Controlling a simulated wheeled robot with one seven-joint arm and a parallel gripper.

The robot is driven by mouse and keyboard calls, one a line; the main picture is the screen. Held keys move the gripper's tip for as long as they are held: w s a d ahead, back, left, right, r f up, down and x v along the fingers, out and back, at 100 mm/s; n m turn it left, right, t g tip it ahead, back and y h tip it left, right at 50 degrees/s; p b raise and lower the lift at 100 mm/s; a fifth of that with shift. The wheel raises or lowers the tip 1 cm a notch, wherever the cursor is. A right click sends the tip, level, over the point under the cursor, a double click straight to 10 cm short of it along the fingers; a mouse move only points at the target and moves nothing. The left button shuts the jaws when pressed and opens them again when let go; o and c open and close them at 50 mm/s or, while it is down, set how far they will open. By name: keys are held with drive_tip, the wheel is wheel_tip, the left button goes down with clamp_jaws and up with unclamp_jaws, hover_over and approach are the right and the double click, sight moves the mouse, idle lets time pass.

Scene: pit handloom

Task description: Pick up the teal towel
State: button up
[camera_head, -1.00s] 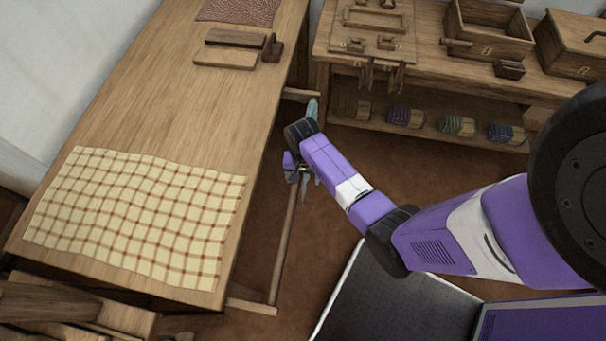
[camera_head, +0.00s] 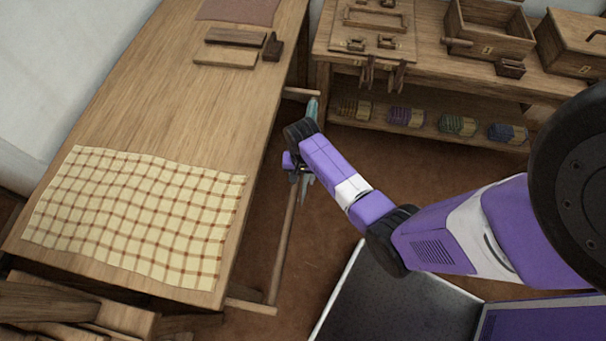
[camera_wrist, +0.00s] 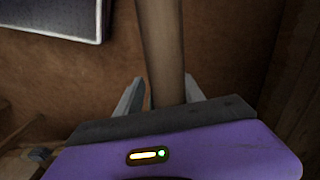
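A small pale teal sliver (camera_head: 313,108) shows just above my wrist in the head view, beside the table's right side. It may be part of the teal towel, but most of it is hidden and I cannot be sure. No teal cloth shows in the wrist view. My gripper (camera_head: 304,185) points down beside the table's right edge, above the floor. In the wrist view its two grey fingers (camera_wrist: 162,88) stand apart with no cloth between them. A wooden bar (camera_wrist: 159,40) lies in line with the gap; I cannot tell how close it is.
A yellow checked cloth (camera_head: 135,215) lies on the long wooden table (camera_head: 160,120). Wooden blocks (camera_head: 225,57) and a reddish cloth (camera_head: 240,10) lie farther back. A workbench (camera_head: 425,65) stands at the back right, with rolled bundles (camera_head: 457,124) on its lower shelf.

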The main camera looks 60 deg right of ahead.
drive_tip(key=shift+s+f, duration=0.1)
drive_tip(key=shift+s, duration=0.15)
drive_tip(key=shift+c, duration=1.3)
drive_tip(key=shift+o, duration=0.2)
drive_tip(key=shift+s+d, duration=0.1)
drive_tip(key=shift+o, duration=0.2)
drive_tip(key=shift+r+p, duration=0.35)
drive_tip(key=shift+p, duration=0.1)
wheel_tip(320, 180, up, 9)
drive_tip(key=p, duration=0.8)
drive_tip(key=shift+r+p, duration=0.15)
drive_tip(key=shift+p, duration=0.25)
drive_tip(key=shift+r+b, duration=0.4)
drive_tip(key=shift+r, duration=0.35)
clamp_jaws()
drive_tip(key=shift+r, duration=0.3)
